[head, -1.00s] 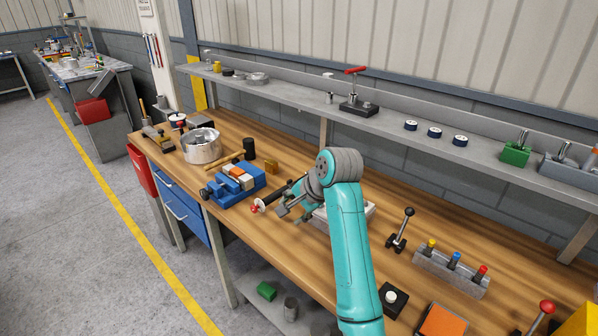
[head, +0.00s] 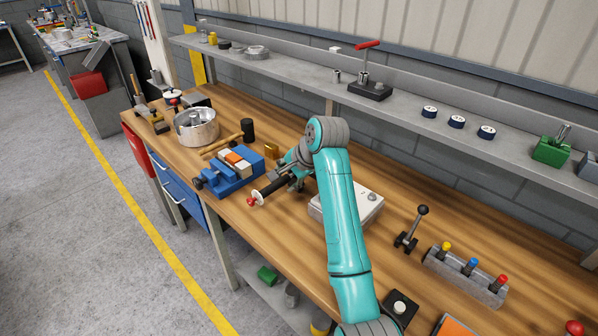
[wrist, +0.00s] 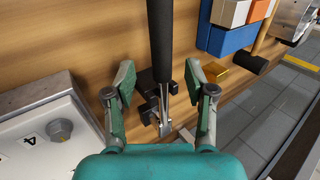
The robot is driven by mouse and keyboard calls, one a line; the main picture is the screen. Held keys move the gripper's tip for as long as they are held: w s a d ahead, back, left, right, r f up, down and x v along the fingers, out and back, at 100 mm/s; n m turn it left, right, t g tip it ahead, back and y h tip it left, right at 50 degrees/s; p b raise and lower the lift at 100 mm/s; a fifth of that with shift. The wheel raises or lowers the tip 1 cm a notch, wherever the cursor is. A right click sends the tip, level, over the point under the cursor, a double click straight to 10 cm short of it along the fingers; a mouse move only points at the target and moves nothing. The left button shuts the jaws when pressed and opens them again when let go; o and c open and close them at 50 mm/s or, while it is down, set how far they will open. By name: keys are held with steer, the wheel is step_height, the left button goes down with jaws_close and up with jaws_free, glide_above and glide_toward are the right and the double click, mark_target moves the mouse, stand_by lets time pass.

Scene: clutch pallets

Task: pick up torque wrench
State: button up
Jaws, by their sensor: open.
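The torque wrench (head: 271,188) has a black handle with a red and white end, towards the bench's front edge. In the wrist view its black handle (wrist: 160,42) comes down from the top edge and turns into a thin metal shaft. My gripper (head: 287,178) is at the wrench, partly hidden by my own arm in the head view. In the wrist view my gripper (wrist: 157,82) is open, with one finger on each side of the wrench and a visible gap at both. Dark blocks (wrist: 146,82) lie around the shaft; their contact with it is unclear.
A pale box (head: 362,200) sits right of my gripper. A small brass block (wrist: 215,72) lies near the right finger. A shelf (head: 300,72) runs behind the bench.

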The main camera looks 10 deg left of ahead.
mark_target(282, 180)
steer(key=shift+x, duration=2.3)
steer(key=shift+w, duration=0.1)
jaws_close()
steer(key=shift+r, duration=0.15)
